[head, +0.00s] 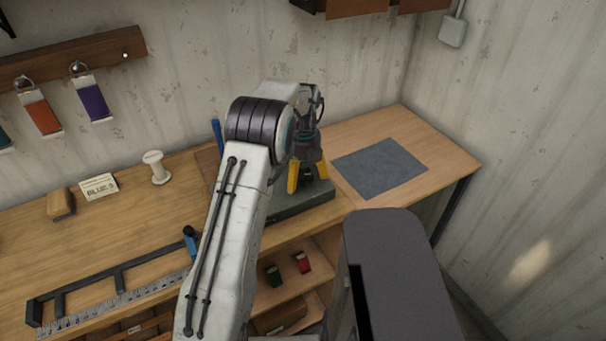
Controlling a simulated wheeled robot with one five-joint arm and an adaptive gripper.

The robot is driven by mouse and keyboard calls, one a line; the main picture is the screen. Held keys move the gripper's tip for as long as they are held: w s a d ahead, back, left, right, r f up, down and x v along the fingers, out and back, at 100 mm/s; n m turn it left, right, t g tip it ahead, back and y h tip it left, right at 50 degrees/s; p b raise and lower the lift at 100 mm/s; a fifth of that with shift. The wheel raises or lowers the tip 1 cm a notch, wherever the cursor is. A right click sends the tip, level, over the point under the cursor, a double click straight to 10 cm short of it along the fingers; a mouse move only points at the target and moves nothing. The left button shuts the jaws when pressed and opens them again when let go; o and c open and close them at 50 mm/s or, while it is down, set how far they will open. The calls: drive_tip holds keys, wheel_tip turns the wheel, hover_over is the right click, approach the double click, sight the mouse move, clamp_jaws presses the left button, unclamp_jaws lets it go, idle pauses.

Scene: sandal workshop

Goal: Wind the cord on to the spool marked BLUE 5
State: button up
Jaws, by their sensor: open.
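A pale, empty-looking spool (157,168) stands upright on the bench near the wall. A small card (99,187) to its left carries lettering that seems to read BLUE 5, though the last character is small. My gripper (307,177), with yellow fingers, is open above a dark grey-green base (302,206) to the right of the spool. I cannot tell whether anything is between the fingers. I cannot make out any cord; my arm hides part of the bench. A blue upright piece (217,135) shows just left of my arm.
A wooden block (61,204) lies left of the card. A black frame (118,271) and a metal ruler (125,301) lie at the front. A grey mat (380,168) lies on the right. Orange (43,117) and purple (95,103) tags hang on the wall.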

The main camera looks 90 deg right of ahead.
sight(303, 174)
drive_tip(key=shift+r, duration=0.1)
drive_tip(key=shift+d+r, duration=0.1)
drive_tip(key=shift+r, duration=0.4)
wheel_tip(303, 174, up, 11)
idle(0.3)
